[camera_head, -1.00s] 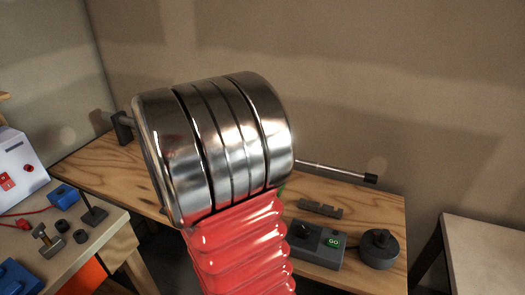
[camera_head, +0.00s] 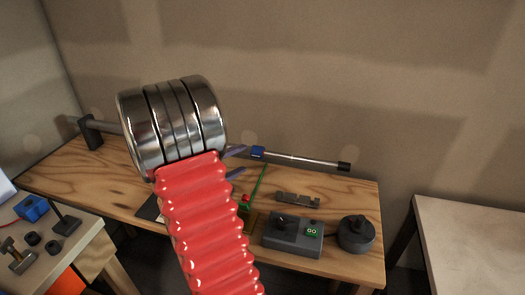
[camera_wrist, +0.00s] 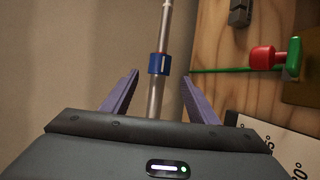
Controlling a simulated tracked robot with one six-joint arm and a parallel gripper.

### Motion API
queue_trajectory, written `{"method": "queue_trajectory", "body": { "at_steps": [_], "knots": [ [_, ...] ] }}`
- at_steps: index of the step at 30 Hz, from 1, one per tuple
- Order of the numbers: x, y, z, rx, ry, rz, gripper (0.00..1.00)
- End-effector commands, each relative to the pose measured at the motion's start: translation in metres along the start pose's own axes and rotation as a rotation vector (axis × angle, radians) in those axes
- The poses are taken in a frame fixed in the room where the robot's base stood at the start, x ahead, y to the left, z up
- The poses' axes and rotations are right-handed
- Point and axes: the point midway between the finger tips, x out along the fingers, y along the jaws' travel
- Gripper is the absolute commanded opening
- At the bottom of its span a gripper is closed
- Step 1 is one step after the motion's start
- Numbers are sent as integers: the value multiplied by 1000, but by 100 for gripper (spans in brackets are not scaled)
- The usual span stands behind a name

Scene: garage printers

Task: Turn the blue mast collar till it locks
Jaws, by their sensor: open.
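The blue collar (camera_head: 257,153) sits on a metal mast that lies roughly level above the wooden bench, with a thin chrome section (camera_head: 300,160) ending in a black tip (camera_head: 344,166). In the wrist view the blue collar (camera_wrist: 160,64), with a white mark on it, lies ahead of and between my fingers. My gripper (camera_wrist: 159,88) is open, one purple finger on each side of the mast, touching neither side visibly. In the head view the fingertips of my gripper (camera_head: 238,162) show just left of the collar; my arm hides the rest.
On the wooden bench (camera_head: 350,195) are a grey control box (camera_head: 292,236) with a green GO button, a round dark knob unit (camera_head: 356,233), a grey notched block (camera_head: 298,199) and a red-and-green part (camera_wrist: 268,56). A white-topped table (camera_head: 470,235) stands right.

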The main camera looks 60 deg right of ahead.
Motion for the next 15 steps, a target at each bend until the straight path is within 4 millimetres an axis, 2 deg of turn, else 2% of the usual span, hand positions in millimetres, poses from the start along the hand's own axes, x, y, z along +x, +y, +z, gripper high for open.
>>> {"method": "queue_trajectory", "body": {
  "at_steps": [15],
  "knots": [
    [72,0,1,1,-3,-2,54]
  ]
}}
